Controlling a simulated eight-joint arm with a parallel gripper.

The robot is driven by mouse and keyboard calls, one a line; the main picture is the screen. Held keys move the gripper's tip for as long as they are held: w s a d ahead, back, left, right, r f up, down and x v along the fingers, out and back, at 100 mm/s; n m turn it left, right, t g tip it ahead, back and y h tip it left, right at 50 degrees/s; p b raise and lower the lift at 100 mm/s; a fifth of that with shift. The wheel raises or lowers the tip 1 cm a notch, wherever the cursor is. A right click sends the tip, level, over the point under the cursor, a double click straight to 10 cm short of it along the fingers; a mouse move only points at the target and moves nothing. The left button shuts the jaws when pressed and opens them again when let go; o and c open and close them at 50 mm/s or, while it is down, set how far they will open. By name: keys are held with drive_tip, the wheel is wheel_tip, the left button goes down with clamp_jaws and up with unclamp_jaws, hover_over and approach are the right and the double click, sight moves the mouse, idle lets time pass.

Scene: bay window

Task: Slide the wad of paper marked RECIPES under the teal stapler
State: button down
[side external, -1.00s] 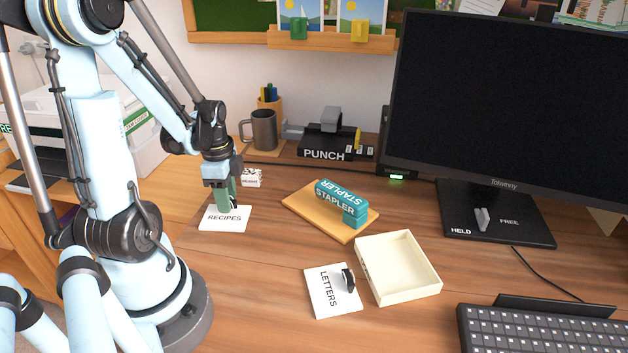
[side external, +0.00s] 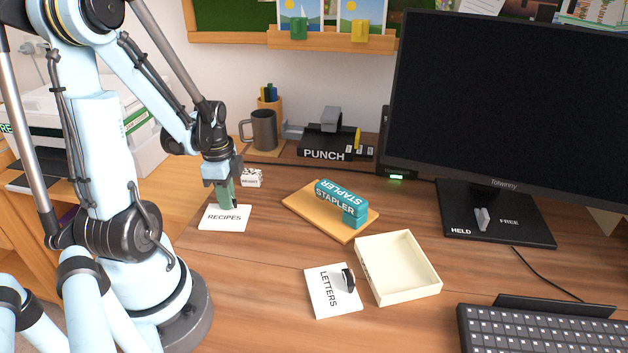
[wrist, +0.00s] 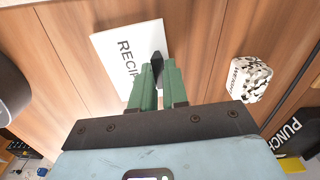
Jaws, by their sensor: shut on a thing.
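The white wad marked RECIPES (side external: 223,217) lies on the desk just below my gripper; it also shows in the wrist view (wrist: 115,45). My gripper (side external: 228,205), with green fingers, is shut on the black tab (wrist: 157,62) at the wad's edge. The wad looks flat on the desk; I cannot tell if it is slightly lifted. The teal stapler (side external: 340,203) rests on a tan wooden board (side external: 300,205) to the right, apart from the wad. The stapler is not in the wrist view.
A LETTERS wad (side external: 322,292) with a black tab and a cream tray (side external: 410,285) stand in front of the stapler. A small speckled box (side external: 251,178), mug (side external: 263,130) and PUNCH (side external: 325,148) are behind. Bare desk lies between the RECIPES wad and the board.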

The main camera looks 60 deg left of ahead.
drive_tip(key=shift+r, duration=0.85)
drive_tip(key=shift+r, duration=1.6)
drive_tip(key=shift+w+d+r, duration=0.15)
drive_tip(key=shift+w+d, duration=0.05)
drive_tip(key=shift+w, duration=0.15)
drive_tip(key=w+d+r+n, duration=0.3)
drive_tip(key=w+d+r, duration=0.3)
drive_tip(key=d, duration=0.4)
drive_tip(key=w+d+r+n, duration=0.4)
drive_tip(key=w+d, duration=0.3)
drive_tip(key=d, duration=0.3)
drive_tip(key=shift+r, duration=0.85)
